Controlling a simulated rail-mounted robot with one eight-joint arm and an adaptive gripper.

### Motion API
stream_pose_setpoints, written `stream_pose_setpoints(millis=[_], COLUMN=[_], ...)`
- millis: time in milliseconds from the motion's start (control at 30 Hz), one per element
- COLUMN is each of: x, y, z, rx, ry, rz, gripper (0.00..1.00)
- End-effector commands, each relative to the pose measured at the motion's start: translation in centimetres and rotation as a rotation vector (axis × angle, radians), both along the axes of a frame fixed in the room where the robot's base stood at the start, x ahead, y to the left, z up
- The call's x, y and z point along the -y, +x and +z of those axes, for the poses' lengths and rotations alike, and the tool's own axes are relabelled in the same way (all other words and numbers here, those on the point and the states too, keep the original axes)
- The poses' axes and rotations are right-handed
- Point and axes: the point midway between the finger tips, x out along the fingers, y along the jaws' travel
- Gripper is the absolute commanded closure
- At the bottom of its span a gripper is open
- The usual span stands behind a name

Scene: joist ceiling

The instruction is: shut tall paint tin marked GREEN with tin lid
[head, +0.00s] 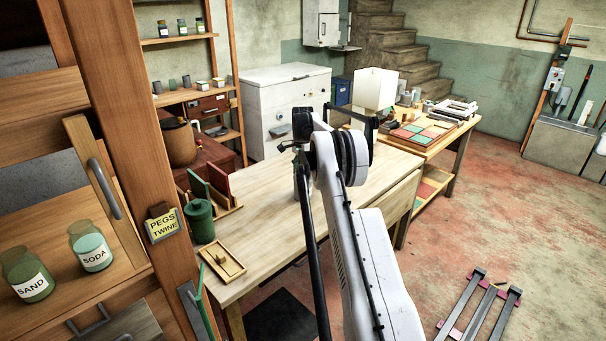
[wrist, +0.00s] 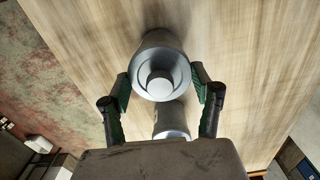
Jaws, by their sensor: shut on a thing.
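My gripper (wrist: 161,88), with green pads, is shut on a round silver tin lid (wrist: 142,78) with a raised knob in the wrist view. A grey cylindrical body (wrist: 157,41) shows just beyond the lid, over the wooden bench. It looks like a tin, but I cannot tell whether the lid touches it. A second silver cylinder (wrist: 172,121) shows nearer the palm, partly hidden. No GREEN marking is readable. In the head view my arm hides the gripper and most of what is under it.
The wooden bench (head: 268,232) is mostly clear. On its left stand a green lidded canister (head: 200,222), a small wooden tray (head: 222,264) and a rack with upright panels (head: 222,187). A second table (head: 437,140) with coloured tiles is behind at right. A shelf post (head: 130,130) stands close at left.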

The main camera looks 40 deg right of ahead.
Motion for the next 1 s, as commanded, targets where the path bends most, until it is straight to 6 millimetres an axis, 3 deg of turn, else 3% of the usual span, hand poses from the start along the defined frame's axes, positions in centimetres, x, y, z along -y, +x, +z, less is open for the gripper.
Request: stream_pose_setpoints(millis=[767,800,933,1000], x=[0.00,0.00,0.00,0.00], y=[-0.01,-0.01,-0.01,-0.01], z=[-0.98,-0.97,-0.92,-0.91], rx=[0.000,-0.001,-0.001,0.000], ry=[0.000,0.000,0.000,0.000], rz=[0.000,0.000,0.000,0.000], gripper=[0.71,0.37,0.19,0.17])
